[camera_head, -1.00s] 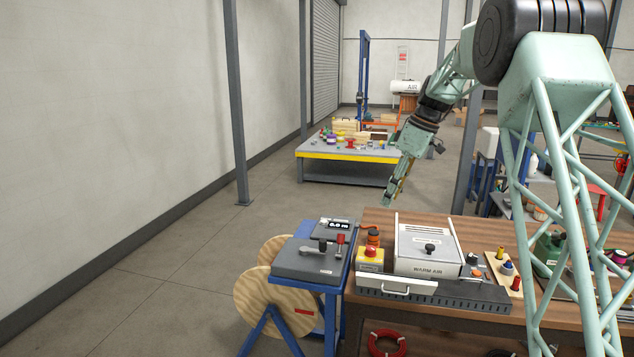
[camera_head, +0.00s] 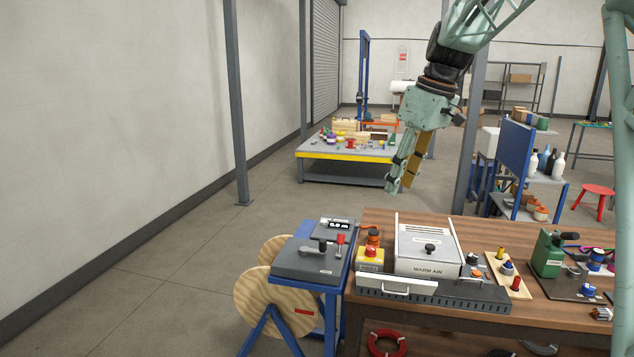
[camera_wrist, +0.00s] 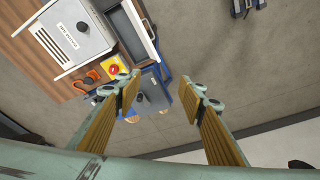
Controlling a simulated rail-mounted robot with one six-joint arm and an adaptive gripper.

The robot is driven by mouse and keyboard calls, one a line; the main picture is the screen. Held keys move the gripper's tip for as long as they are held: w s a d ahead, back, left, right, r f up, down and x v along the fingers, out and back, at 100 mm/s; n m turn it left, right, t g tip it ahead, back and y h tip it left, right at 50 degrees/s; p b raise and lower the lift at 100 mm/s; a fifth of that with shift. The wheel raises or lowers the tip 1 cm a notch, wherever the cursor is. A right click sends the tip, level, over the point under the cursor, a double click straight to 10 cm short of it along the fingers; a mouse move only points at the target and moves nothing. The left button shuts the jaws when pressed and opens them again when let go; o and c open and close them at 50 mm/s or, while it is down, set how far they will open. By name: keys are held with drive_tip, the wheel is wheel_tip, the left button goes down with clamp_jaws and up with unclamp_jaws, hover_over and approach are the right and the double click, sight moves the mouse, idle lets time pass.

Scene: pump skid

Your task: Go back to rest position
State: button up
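My gripper (camera_head: 403,186) hangs in the air above and behind the brown workbench (camera_head: 385,220), fingers pointing down. In the wrist view my gripper (camera_wrist: 160,108) has its two yellow-padded fingers well apart with nothing between them. No object is held.
On the bench stand the warm air box (camera_head: 428,250), a yellow box with a red button (camera_head: 369,258), a wooden peg board (camera_head: 508,274) and a green device (camera_head: 548,254). A blue stand (camera_head: 322,282) with a grey unit adjoins at left. Open floor (camera_head: 180,270) lies left.

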drive_tip(key=s+a+r+m+h, duration=0.1)
drive_tip(key=s+r+m, duration=0.1)
drive_tip(key=s, duration=1.2)
drive_tip(key=s+a+r+m, duration=0.1)
drive_tip(key=s+r+m, duration=0.2)
drive_tip(key=s, duration=1.1)
drive_tip(key=s+f+m+t, duration=0.1)
drive_tip(key=s+f, duration=0.3)
drive_tip(key=s, duration=0.8)
drive_tip(key=s+d+f+m+t+h, duration=0.1)
drive_tip(key=s+f, duration=0.3)
drive_tip(key=s, duration=0.8)
drive_tip(key=shift+d+f+m, duration=0.2)
drive_tip(key=shift+f+m, duration=0.15)
drive_tip(key=shift+m, duration=0.55)
drive_tip(key=shift+c, duration=0.2)
drive_tip(key=c, duration=0.5)
drive_tip(key=shift+o, duration=0.2)
drive_tip(key=shift+s+d, duration=0.1)
drive_tip(key=shift+d, duration=0.1)
